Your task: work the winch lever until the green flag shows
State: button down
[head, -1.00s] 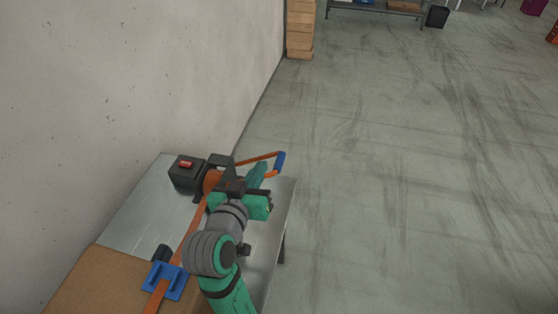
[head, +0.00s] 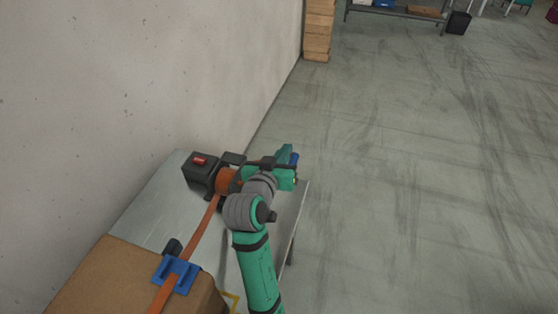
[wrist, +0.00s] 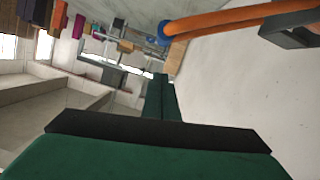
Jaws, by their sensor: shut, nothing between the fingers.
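The winch sits on a metal table, with an orange drum (head: 227,181) beside a black box (head: 201,176). A red flag (head: 200,160) shows on top of the box; no green shows there. The lever's blue grip (head: 294,159) is partly hidden behind my gripper (head: 285,153) in the head view, and most of its orange frame is covered. In the wrist view the orange lever (wrist: 240,19) and its blue end (wrist: 164,33) are at the top, beyond my gripper (wrist: 160,82). My gripper is shut and empty, close by the lever; I cannot tell whether they touch.
An orange strap (head: 203,231) runs from the drum to a blue bracket (head: 176,275) on a cardboard box (head: 105,279). The wall (head: 120,90) stands close on the left. Open floor (head: 420,190) lies to the right of the table (head: 160,212).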

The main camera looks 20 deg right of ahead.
jog(key=shift+s+d+f, duration=0.1)
jog(key=shift+d+f, duration=0.05)
jog(key=shift+f, duration=0.5)
jog(key=shift+s+d+f, duration=0.1)
jog(key=shift+f, duration=0.5)
jog(key=shift+d+f, duration=0.1)
jog(key=shift+f, duration=0.6)
